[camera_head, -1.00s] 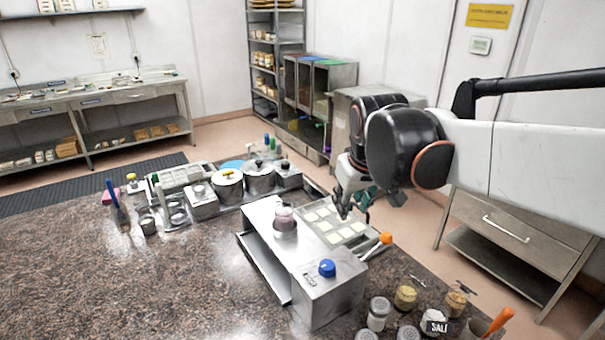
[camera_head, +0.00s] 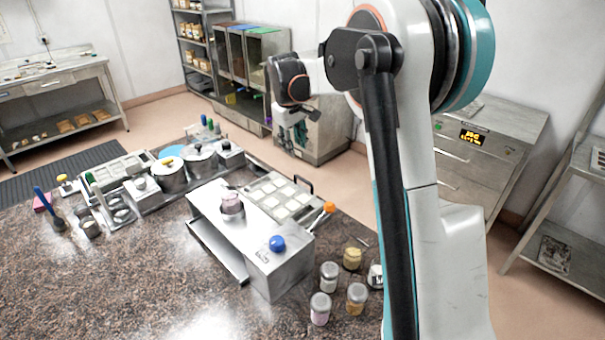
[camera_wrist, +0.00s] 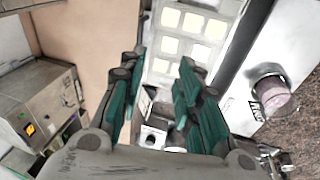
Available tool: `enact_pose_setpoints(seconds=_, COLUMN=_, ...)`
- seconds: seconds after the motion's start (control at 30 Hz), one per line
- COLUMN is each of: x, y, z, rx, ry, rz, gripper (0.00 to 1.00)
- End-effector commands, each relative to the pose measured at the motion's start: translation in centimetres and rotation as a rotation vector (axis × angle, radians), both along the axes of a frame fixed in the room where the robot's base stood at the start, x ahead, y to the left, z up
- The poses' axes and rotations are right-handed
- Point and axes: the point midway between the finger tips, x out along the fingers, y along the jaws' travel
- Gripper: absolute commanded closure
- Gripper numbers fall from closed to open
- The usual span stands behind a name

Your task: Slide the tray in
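The tray (camera_head: 273,191) is a flat metal tray with several pale squares in it. It lies on the counter against the far side of a metal box unit (camera_head: 222,212), with a dark handle (camera_head: 303,184) at its outer edge. The box has a blue knob and a pinkish jar on top. In the wrist view the tray (camera_wrist: 182,33) shows beyond the fingers, beside the box. My gripper (camera_wrist: 161,62) is open, with nothing between its teal fingers. In the head view my gripper (camera_head: 296,118) is beyond the tray, apart from it; its fingertips are hard to make out.
An orange-handled tool (camera_head: 328,208) stands by the box's right end. Several spice jars (camera_head: 329,277) are at the right front. Pots (camera_head: 200,160) stand behind the box to the left. The counter's left front is clear.

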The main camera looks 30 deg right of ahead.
Motion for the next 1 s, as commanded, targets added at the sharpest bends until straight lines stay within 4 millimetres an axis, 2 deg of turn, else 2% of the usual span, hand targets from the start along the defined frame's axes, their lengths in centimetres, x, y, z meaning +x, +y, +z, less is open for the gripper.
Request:
enact_pose_setpoints(seconds=0.03, x=1.0, y=-0.7, z=-0.6, rx=-0.003, ry=0.012, rz=0.003, gripper=0.69)
enact_pose_setpoints(seconds=0.2, x=3.4, y=-2.8, z=-3.2, rx=-0.015, ry=0.062, rz=0.019, gripper=0.69)
enact_pose_setpoints(seconds=0.4, x=5.1, y=-4.4, z=-5.7, rx=-0.021, ry=0.103, rz=0.035, gripper=0.69)
enact_pose_setpoints(seconds=0.77, x=5.8, y=-5.3, z=-8.4, rx=-0.024, ry=0.118, rz=0.039, gripper=0.69)
enact_pose_setpoints(seconds=1.0, x=6.0, y=-6.2, z=-12.8, rx=-0.024, ry=0.118, rz=0.039, gripper=0.69)
